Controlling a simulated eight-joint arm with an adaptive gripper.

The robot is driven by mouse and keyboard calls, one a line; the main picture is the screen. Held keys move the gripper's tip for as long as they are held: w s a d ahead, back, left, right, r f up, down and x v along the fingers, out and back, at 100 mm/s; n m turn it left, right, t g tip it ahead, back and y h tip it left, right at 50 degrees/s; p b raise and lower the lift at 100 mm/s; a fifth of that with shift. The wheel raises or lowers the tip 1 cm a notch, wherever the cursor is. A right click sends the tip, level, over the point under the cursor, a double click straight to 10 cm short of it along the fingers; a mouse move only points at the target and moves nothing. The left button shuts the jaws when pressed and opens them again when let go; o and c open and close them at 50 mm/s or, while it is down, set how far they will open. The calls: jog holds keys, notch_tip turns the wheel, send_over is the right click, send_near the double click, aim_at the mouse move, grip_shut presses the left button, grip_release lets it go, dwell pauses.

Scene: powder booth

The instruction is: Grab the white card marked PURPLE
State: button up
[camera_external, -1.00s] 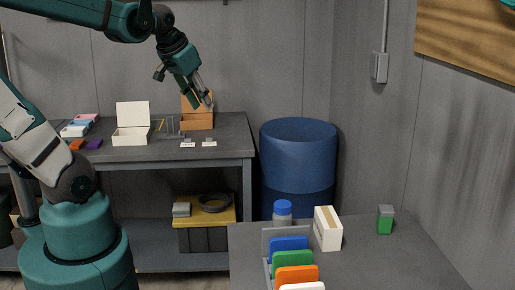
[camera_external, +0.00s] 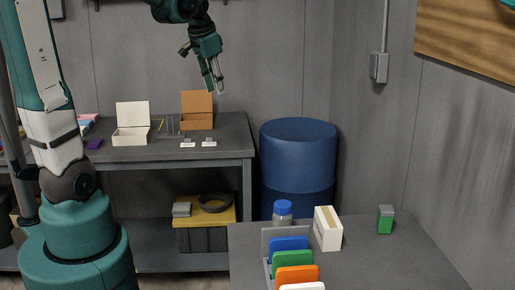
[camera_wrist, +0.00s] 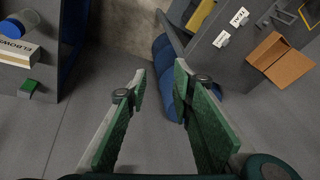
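Two small white cards, the left one (camera_external: 188,145) and the right one (camera_external: 209,143), stand near the front edge of the back bench. They also show in the wrist view as one card (camera_wrist: 221,39) and another (camera_wrist: 239,17). Each has dark lettering too small to read, so I cannot tell which says PURPLE. A white panel (camera_external: 303,286) also shows at the front of the near-table rack, its face cut off. My gripper (camera_external: 216,91) is in the air above and beyond the bench cards; in the wrist view (camera_wrist: 159,72) its fingers are apart and empty.
On the back bench (camera_external: 225,150) are an open white box (camera_external: 131,135), an open brown box (camera_external: 197,121) and a purple block (camera_external: 94,144). A blue drum (camera_external: 297,160) stands right of it. The near table holds a rack of coloured panels, a carton (camera_external: 327,228) and a bottle (camera_external: 282,212).

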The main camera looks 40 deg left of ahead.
jog(key=w+a+f+m+g, duration=0.1)
jog(key=w+a+f, duration=0.3)
jog(key=w+a, duration=0.4)
jog(key=m+g, duration=0.3)
jog(key=m, duration=0.1)
send_over(209, 142)
jog(key=w, duration=0.1)
jog(key=shift+h, duration=0.4)
jog(key=shift+w+d+f, duration=0.1)
jog(key=shift+d+f, duration=0.05)
jog(key=shift+f, duration=5.05)
jog(key=shift+w+d+f, duration=0.1)
jog(key=shift+d+f, duration=0.05)
jog(key=shift+f, duration=5)
jog(key=shift+f, duration=1.25)
jog(key=shift+p, duration=0.3)
jog(key=shift+f, duration=2.65)
